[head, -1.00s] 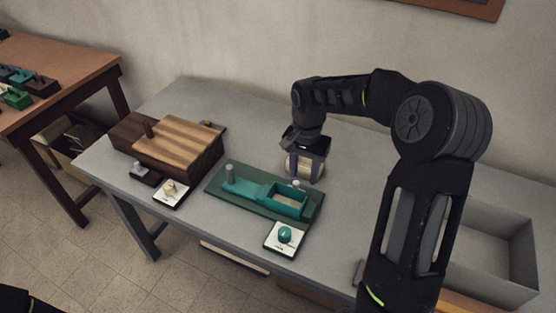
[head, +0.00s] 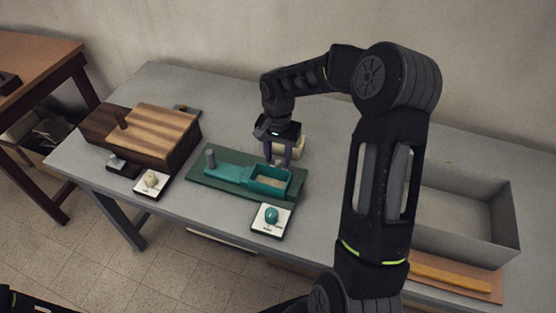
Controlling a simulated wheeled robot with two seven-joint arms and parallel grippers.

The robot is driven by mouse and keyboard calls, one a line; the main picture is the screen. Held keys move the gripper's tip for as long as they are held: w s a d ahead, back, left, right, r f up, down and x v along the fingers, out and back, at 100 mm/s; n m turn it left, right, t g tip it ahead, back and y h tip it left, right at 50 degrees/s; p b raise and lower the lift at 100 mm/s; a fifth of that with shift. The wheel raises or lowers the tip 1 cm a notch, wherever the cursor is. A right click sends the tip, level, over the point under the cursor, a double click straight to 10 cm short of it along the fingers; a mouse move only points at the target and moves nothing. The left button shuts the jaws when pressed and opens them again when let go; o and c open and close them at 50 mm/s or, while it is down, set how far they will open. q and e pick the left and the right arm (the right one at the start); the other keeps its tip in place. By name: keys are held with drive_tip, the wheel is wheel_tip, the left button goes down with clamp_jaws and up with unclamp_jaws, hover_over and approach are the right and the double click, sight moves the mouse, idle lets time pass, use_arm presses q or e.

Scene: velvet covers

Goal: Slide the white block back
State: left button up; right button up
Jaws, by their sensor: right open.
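A cream-white block (head: 298,146) stands on the grey table just behind the green board (head: 199,178), partly hidden by my right gripper. My right gripper (head: 279,162) points down in front of the block, at the back edge of the teal tray (head: 270,184) on that board. Its two fingers are apart, with no object clearly held between them. Whether the fingers touch the block cannot be told. My left gripper is not in view.
A striped wooden box (head: 165,135) with a peg stands at the left. Small cards with a cream knob (head: 152,180) and a teal knob (head: 271,216) lie near the front edge. A grey open bin (head: 465,205) stands at the right. The table behind the block is clear.

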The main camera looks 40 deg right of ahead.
drive_tip(key=shift+f, duration=1.35)
clamp_jaws()
idle(0.4)
